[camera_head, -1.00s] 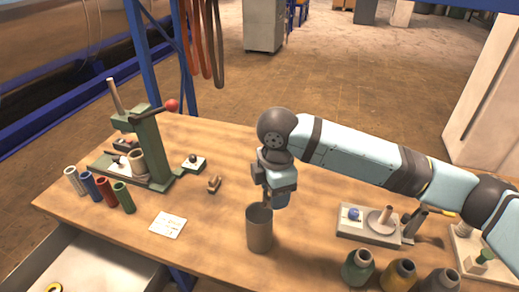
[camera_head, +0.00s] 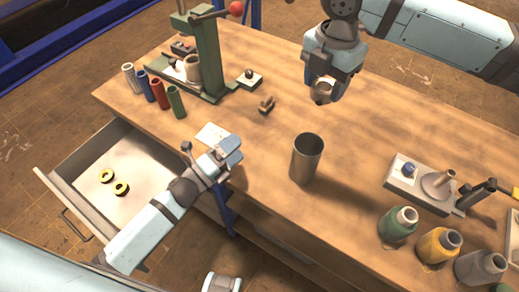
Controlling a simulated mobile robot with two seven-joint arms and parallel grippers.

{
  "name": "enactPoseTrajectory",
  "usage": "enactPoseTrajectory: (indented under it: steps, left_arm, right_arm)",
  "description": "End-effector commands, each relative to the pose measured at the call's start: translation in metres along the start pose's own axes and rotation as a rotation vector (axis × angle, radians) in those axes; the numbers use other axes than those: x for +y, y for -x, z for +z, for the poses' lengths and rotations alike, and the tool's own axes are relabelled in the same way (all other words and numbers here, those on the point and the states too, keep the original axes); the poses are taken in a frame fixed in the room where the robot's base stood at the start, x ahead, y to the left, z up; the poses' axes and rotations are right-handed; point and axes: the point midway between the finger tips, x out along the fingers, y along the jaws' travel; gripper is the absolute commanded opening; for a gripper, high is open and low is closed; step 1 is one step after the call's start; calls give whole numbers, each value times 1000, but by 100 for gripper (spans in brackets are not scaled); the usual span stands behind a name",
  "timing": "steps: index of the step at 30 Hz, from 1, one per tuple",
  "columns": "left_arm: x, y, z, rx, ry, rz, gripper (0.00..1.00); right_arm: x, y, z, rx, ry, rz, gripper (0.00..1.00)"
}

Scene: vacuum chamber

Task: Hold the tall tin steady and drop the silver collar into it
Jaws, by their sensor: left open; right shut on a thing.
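The tall tin (camera_head: 304,165), a grey metal cylinder with an open top, stands upright on the wooden table. My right gripper (camera_head: 323,97) is above the table, beyond the tin and apart from it. It is shut on a small silver-grey ring-like piece, which looks like the silver collar (camera_head: 322,87); the fingers partly hide it. My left gripper (camera_head: 232,147) is at the table's near edge, left of the tin and apart from it. It is open and nothing shows in it.
A green press (camera_head: 208,60) and several coloured tubes (camera_head: 160,95) stand at left. An open drawer (camera_head: 75,165) holds two yellow rings (camera_head: 114,182). A white card (camera_head: 212,134) lies by my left gripper. A grey fixture (camera_head: 420,188) and spools (camera_head: 397,223) are at right.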

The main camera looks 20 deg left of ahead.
Motion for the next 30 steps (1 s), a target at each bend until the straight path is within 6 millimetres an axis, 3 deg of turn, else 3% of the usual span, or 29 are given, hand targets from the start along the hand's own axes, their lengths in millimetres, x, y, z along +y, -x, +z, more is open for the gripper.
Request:
enactPoseTrajectory:
  steps: [3,6,12,20,30]
  left_arm:
    - [-10,-27,-15,204,-460,-150,100]
    - [-8,-37,-28,355,-783,-270,100]
    - [4,-43,-43,553,-1162,-443,100]
    - [8,-54,-56,604,-1255,-495,100]
    - [6,-101,-98,601,-1250,-494,100]
  right_arm:
    - [0,1,0,0,0,1,22]
    - [0,1,0,0,-1,1,22]
    - [0,1,0,-1,-1,1,22]
    - [0,0,0,-1,-1,1,22]
    - [0,0,0,-1,-1,1,22]
